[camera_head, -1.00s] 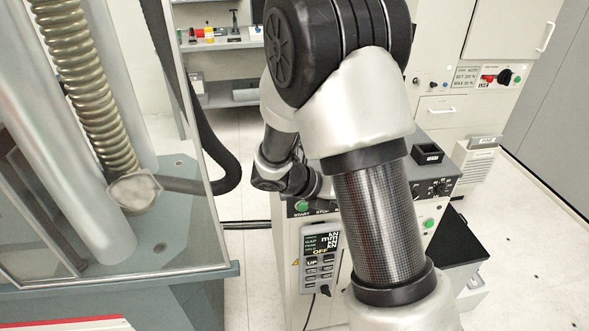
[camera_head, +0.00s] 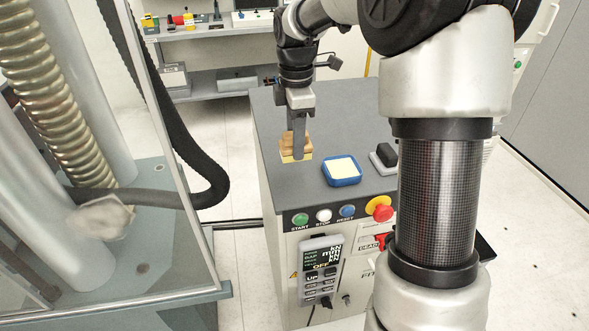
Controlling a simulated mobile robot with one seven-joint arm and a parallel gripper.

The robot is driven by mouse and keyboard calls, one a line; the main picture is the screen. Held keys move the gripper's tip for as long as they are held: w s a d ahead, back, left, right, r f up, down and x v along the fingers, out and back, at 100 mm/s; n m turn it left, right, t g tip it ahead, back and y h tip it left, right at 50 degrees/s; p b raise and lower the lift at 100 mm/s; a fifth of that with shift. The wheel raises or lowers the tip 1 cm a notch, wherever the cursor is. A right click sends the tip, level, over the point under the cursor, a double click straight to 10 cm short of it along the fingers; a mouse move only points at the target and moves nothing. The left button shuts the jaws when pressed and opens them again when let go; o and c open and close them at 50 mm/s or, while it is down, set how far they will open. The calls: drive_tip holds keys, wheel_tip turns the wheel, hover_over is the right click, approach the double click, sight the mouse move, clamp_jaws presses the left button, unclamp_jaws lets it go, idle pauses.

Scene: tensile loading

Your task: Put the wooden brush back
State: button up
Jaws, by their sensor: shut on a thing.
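My gripper (camera_head: 297,150) points down over the left part of the control cabinet's dark top (camera_head: 268,115). It is shut on the wooden brush (camera_head: 286,143), a tan wooden block with pale yellow below it. The gripper finger hides part of the brush. The brush is at or just above the cabinet top; I cannot tell whether it touches.
A blue tray (camera_head: 341,181) with a pale pad lies right of the brush. A black block on a grey base (camera_head: 385,156) is farther right. Buttons and a red knob (camera_head: 379,209) line the front edge. A machine with a clear panel stands left. A shelf (camera_head: 215,78) is behind.

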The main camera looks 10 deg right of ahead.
wheel_tip(320, 180, down, 8)
drive_tip(key=shift+s+r, duration=0.1)
drive_tip(key=shift+r, duration=0.1)
drive_tip(key=o, duration=1)
drive_tip(key=shift+c, duration=0.2)
